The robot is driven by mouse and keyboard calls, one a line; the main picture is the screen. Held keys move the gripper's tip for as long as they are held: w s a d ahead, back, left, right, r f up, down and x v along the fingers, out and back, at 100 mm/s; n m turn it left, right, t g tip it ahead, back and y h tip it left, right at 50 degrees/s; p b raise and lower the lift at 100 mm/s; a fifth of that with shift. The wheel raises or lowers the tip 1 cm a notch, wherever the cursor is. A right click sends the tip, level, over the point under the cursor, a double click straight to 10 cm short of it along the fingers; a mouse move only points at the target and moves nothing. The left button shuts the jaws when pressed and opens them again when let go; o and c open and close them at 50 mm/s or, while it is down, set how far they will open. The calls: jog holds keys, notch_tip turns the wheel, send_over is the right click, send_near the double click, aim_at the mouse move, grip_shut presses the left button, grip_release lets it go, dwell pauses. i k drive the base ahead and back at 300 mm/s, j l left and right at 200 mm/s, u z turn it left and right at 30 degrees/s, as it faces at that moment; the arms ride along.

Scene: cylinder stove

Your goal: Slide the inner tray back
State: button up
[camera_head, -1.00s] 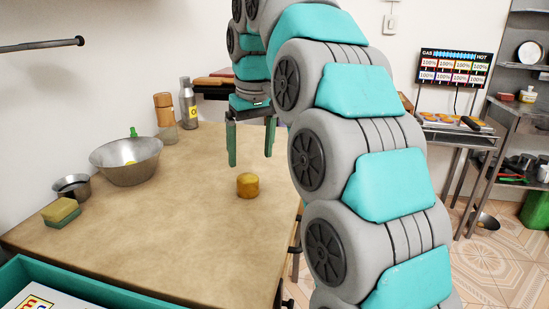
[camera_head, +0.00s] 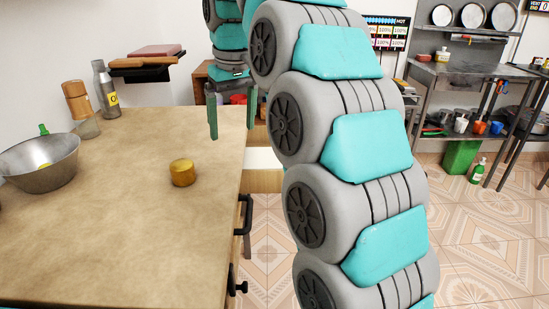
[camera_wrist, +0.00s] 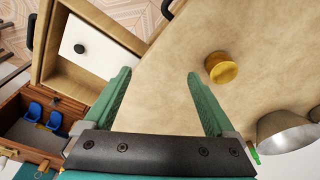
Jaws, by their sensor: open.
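An open wooden drawer (camera_wrist: 44,45) sticks out beside the tabletop in the wrist view. In it lies a white panel with a black knob (camera_wrist: 80,48), seemingly the inner tray (camera_wrist: 95,32). In the head view, the white surface (camera_head: 262,158) and wooden drawer front (camera_head: 262,182) show partly past the table's right edge, with my arm hiding the rest. My gripper (camera_head: 231,125) is open and empty, with green fingers pointing down near the table's far right corner. In the wrist view, the gripper (camera_wrist: 159,75) has the tray to its left, apart from both fingers.
A yellow cylinder (camera_head: 182,172) stands on the tabletop (camera_head: 120,235). A metal bowl (camera_head: 40,165) and bottles (camera_head: 105,90) are on the left. Black handles (camera_head: 243,215) stick out from the table's right side. An open box with blue items (camera_wrist: 45,120) lies lower left in the wrist view.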

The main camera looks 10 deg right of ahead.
aim_at(255, 158)
jog(key=l+z, duration=0.4)
jog(key=i+l+z, duration=0.15)
jog(key=z, duration=0.25)
